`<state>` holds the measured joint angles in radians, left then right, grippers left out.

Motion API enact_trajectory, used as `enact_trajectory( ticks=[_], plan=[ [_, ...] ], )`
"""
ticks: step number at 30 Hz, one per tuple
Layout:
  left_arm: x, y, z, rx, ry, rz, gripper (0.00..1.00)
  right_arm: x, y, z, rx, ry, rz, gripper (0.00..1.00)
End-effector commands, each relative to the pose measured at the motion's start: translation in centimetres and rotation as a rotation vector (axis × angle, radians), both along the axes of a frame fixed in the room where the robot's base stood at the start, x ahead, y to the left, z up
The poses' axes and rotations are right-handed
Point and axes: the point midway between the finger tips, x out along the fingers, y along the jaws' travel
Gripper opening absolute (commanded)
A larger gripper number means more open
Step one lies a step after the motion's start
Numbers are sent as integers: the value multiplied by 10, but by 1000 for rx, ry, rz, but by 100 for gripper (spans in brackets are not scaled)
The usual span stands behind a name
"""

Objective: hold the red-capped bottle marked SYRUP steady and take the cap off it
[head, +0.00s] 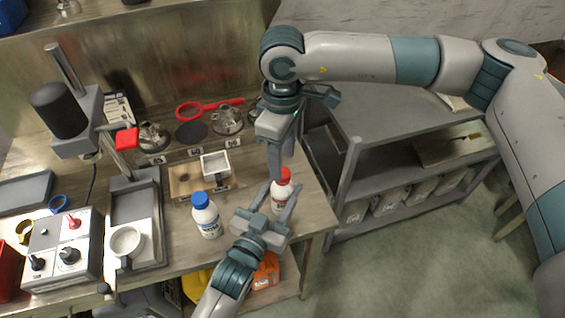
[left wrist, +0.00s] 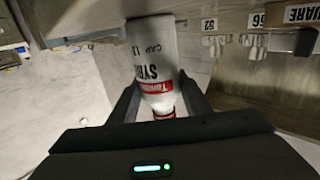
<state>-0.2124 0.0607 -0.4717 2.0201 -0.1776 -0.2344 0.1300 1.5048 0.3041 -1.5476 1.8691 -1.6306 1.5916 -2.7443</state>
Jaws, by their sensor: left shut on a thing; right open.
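The white SYRUP bottle (head: 280,197) with its red cap (head: 285,174) stands upright at the right end of the bench. The left wrist view shows it upside down in the picture, with the bottle's label (left wrist: 155,72) partly readable and the cap (left wrist: 165,117) partly hidden by my gripper. My left gripper (head: 276,203) is shut on the bottle, one finger on each side. My right gripper (head: 281,165) is open and points down just above the cap. I cannot tell whether its fingertips touch the cap.
A blue-capped white bottle (head: 206,216) stands left of the SYRUP bottle. A control box (head: 62,250) is at left. A grey shelf cart (head: 390,125) stands beyond the bench's right edge.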

Motion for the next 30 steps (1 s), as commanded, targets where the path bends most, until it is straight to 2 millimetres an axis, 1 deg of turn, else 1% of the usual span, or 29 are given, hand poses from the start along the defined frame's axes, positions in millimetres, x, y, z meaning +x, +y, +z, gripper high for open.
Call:
enact_trajectory(
  ticks=[1,4,10,11,13,18,23,26,30],
  plan=[
    [0,0,0,0,1,0,0,0,0,4,1,-1,0,47],
    [0,0,0,0,1,0,0,0,0,7,0,1,0,47],
    [0,0,0,0,1,0,0,0,0,7,-1,1,0,47],
    [0,0,0,0,1,0,0,0,0,7,-1,1,0,45],
    [0,0,0,0,1,0,0,0,0,7,-1,1,-2,45],
    [0,0,0,0,1,0,0,0,0,7,-1,1,-40,45],
    [0,0,0,0,1,0,0,0,0,8,-1,1,-149,45],
    [0,0,0,0,1,0,0,0,0,9,-1,1,-257,45],
    [0,0,0,0,1,0,0,0,0,11,-1,1,-447,45]
  ],
)
